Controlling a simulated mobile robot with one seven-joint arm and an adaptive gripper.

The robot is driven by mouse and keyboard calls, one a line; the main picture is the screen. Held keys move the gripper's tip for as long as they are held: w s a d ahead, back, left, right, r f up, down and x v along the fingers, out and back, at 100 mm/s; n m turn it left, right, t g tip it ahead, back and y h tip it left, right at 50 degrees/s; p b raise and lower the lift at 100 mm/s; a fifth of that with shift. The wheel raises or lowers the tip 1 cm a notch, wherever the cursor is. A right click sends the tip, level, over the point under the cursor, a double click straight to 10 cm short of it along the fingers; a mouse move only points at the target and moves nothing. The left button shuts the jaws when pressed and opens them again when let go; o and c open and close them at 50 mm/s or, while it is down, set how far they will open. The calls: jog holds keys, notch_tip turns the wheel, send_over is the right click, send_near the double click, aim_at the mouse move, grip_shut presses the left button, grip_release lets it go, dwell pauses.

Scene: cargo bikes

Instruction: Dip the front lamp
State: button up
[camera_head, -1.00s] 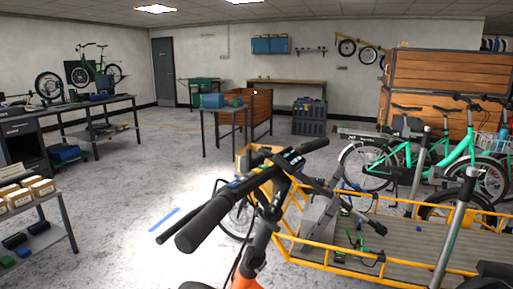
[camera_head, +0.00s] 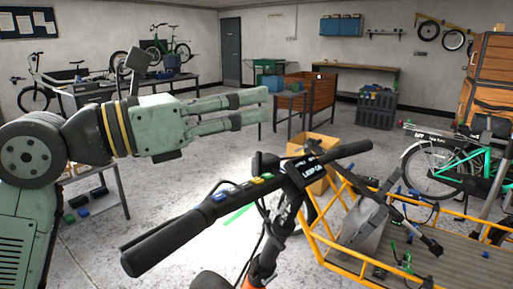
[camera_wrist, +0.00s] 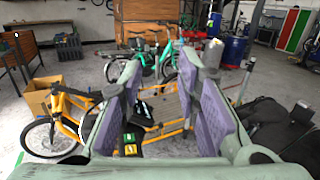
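The cargo bike's black handlebar (camera_head: 170,235) crosses the lower middle of the head view. Its left side carries a control pod (camera_head: 238,188) with blue, yellow and green buttons. A lit display (camera_head: 303,170) sits at the centre. The wrist view shows green and yellow buttons (camera_wrist: 130,143) low between the fingers. I cannot make out the front lamp itself. A green strip (camera_head: 237,214) shows on the pale floor beyond the bar. My gripper (camera_head: 267,106) is above and behind the left grip in the picture, pointing right. Its fingers are apart and empty.
The yellow-railed cargo bed (camera_head: 440,258) lies at the lower right. A cardboard box (camera_head: 318,150) stands beyond the handlebar. A green bike (camera_head: 450,165) is at the right. Workbenches (camera_head: 85,95) stand at the back left. The middle floor is open.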

aim_at(258, 152)
jog(key=w+a+f+n+y, duration=0.3)
jog(key=w+a+f+y, duration=0.2)
jog(key=w+f+y, duration=0.3)
jog(key=shift+h, duration=0.6)
jog(key=p+x, duration=0.1)
jog(key=x, duration=0.4)
jog(key=f+p+x, duration=0.1)
jog(key=p+x, duration=0.1)
jog(key=x, duration=0.3)
jog(key=shift+s+p, duration=0.15)
jog(key=shift+p, duration=0.15)
